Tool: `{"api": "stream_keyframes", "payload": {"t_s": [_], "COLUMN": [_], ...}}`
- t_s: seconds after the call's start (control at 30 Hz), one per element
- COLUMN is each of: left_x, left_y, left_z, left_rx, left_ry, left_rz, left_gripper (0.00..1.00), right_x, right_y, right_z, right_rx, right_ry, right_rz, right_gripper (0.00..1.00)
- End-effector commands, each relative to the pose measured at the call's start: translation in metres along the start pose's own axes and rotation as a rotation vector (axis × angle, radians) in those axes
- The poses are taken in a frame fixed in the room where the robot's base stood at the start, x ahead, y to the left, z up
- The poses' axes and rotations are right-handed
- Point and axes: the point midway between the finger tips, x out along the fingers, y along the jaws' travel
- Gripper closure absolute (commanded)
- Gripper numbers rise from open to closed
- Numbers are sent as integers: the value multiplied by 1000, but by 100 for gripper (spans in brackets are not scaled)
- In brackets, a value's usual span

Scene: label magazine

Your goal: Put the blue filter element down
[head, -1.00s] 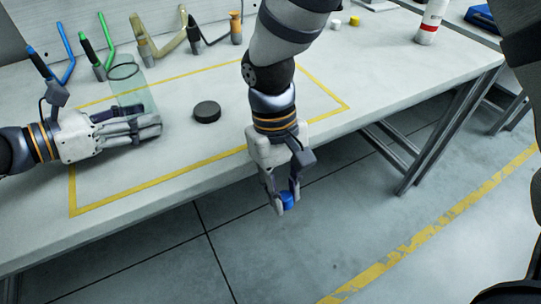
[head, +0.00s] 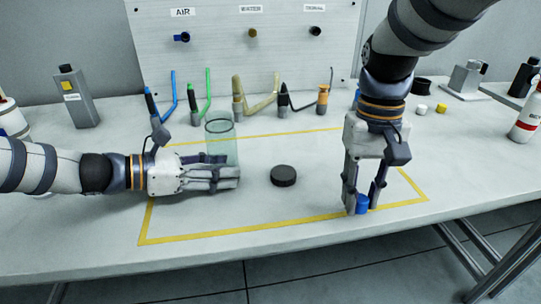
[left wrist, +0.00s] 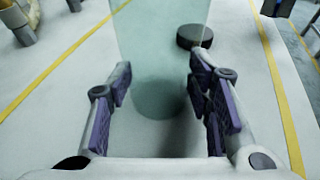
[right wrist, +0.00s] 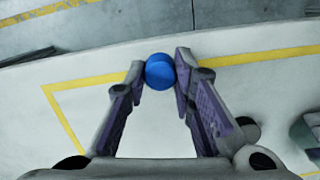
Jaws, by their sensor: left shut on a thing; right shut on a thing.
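The blue filter element (head: 362,204) is a short blue cylinder between the fingertips of my right gripper (head: 363,203), which is shut on it and points down. It is just inside the yellow front line; whether it touches the table is hard to tell. The right wrist view shows its round end (right wrist: 159,72) between the fingertips. My left gripper (head: 232,172) lies low over the table, shut on a clear greenish cylinder (head: 221,145) that stands upright. The cylinder also shows between the fingers in the left wrist view (left wrist: 160,50).
A black round cap (head: 283,176) lies between the two grippers. Hoses with coloured fittings (head: 257,102) stand behind the yellow frame. White (head: 421,108) and yellow (head: 441,108) small pieces and a red-white bottle (head: 528,120) are at right. The front middle of the frame is clear.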

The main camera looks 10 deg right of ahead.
Motion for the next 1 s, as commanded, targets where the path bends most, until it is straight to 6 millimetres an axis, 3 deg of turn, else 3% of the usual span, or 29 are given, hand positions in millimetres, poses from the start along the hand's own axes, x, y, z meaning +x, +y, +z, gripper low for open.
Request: {"api": "stream_keyframes", "payload": {"t_s": [0.3,0.5,0.57,1.0], "left_x": [0,0,0,0], "left_y": [0,0,0,0], "left_z": [-1,-2,-2,-2], "left_rx": [-1,-1,-1,-1], "left_ry": [2,2,2,2], "left_rz": [-1,-1,0,-1], "left_gripper": [70,70,70,70], "right_x": [-61,-89,-86,-1], "right_y": [-30,-34,-34,-34], "right_z": [-81,-106,-108,-118], "right_rx": [-257,-312,-316,-318], "right_ry": [82,107,107,108], "right_rz": [16,17,19,19], "right_gripper": [91,91,91,91]}}
